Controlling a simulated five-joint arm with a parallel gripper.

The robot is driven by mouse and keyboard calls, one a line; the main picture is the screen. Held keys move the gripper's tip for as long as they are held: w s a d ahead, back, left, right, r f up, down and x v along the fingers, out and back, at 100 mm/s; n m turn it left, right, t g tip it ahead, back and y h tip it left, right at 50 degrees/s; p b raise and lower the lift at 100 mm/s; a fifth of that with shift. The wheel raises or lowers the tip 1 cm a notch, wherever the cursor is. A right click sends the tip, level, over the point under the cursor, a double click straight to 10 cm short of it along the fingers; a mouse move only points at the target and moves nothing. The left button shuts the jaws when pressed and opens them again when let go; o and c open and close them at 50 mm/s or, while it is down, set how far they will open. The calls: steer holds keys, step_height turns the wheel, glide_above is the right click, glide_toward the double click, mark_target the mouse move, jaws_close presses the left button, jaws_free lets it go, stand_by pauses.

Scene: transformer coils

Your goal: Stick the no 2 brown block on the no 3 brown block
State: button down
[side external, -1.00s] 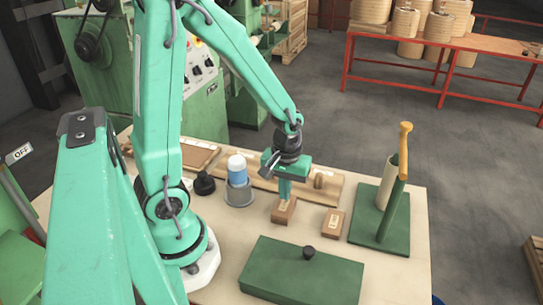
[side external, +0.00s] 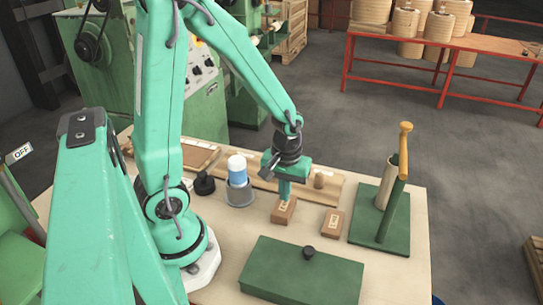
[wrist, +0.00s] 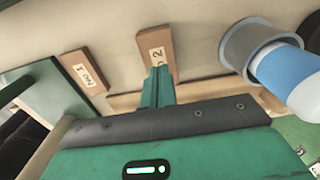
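The no 2 brown block (side external: 284,211) lies on the table directly under my gripper (side external: 285,195). In the wrist view, part of its white label with a "2" shows on the block (wrist: 155,45), just beyond my green fingertips (wrist: 159,72). The fingers look close together, but I cannot tell whether they touch or grip the block. Another labelled brown block (side external: 333,222) lies apart, to its right. It also shows in the wrist view (wrist: 82,72), where its label looks more like "NO 1" than 3. No label clearly reading 3 shows.
A green box with a black knob (side external: 300,273) stands in front. A green stand with a post (side external: 380,235) is at the right. A grey cup with a blue and white bottle (side external: 239,190) stands at the left. A wooden board (side external: 265,184) lies behind, with a small brown piece (side external: 319,181).

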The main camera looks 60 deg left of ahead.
steer(key=shift+f, duration=1)
stand_by(0.9)
steer(key=shift+r, duration=0.15)
stand_by(0.5)
steer(key=shift+r, duration=2.85)
steer(key=shift+d+r, duration=0.1)
steer(key=shift+r, duration=0.35)
steer(key=s+d+r+m+t, duration=0.1)
steer(key=s+r+m+t, duration=0.1)
steer(key=r+m, duration=0.2)
steer(key=s+d+r+m+t, duration=0.2)
steer(key=r+m, duration=0.3)
steer(key=r, duration=0.5)
steer(key=shift+s+d+r+t, duration=0.3)
steer(key=shift+s+r+t, duration=0.05)
steer(key=shift+s+t, duration=0.45)
